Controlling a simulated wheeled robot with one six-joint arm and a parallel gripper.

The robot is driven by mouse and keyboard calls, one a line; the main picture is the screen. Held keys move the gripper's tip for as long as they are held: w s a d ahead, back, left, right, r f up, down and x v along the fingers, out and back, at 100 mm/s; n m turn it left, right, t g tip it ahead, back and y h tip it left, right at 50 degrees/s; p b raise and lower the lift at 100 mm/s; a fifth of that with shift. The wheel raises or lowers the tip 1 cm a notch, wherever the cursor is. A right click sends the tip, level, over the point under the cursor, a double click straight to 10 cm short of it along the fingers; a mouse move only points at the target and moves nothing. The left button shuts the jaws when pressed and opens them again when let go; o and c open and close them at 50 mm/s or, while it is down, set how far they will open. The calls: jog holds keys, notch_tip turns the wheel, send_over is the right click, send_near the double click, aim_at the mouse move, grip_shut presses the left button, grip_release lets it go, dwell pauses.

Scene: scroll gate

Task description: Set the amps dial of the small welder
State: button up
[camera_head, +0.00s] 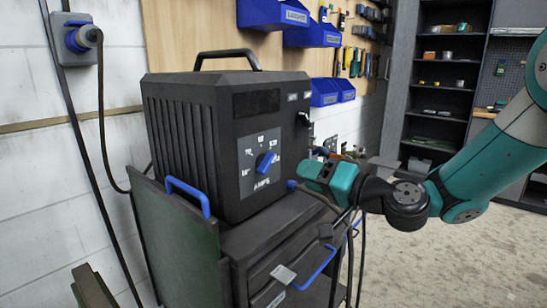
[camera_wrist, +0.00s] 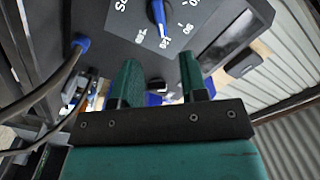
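The small welder (camera_head: 225,140) is a black ribbed box standing on a dark cart. Its amps dial is a blue knob (camera_head: 265,163) on a white-marked scale on the front panel, and the pointer sits tilted toward the upper right. In the wrist view the dial (camera_wrist: 157,14) shows at the top edge, partly cut off and beyond the fingertips. My gripper (camera_head: 303,180) is in front of the panel, to the right of and slightly below the dial, apart from it. In the wrist view its two green fingers (camera_wrist: 163,82) are spread with nothing between them.
The cart (camera_head: 262,240) has drawers with blue handles. A cable with a blue plug (camera_wrist: 82,42) enters the welder's lower front beside my fingers. Blue bins (camera_head: 275,14) and tools hang on the back wall. Dark shelves (camera_head: 440,80) stand at the back right; the floor at right is clear.

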aim_at(271, 163)
jog(key=p+x, duration=0.3)
jog(key=x, duration=0.7)
jog(key=shift+a, duration=0.1)
jog(key=shift+c, duration=0.2)
grip_shut()
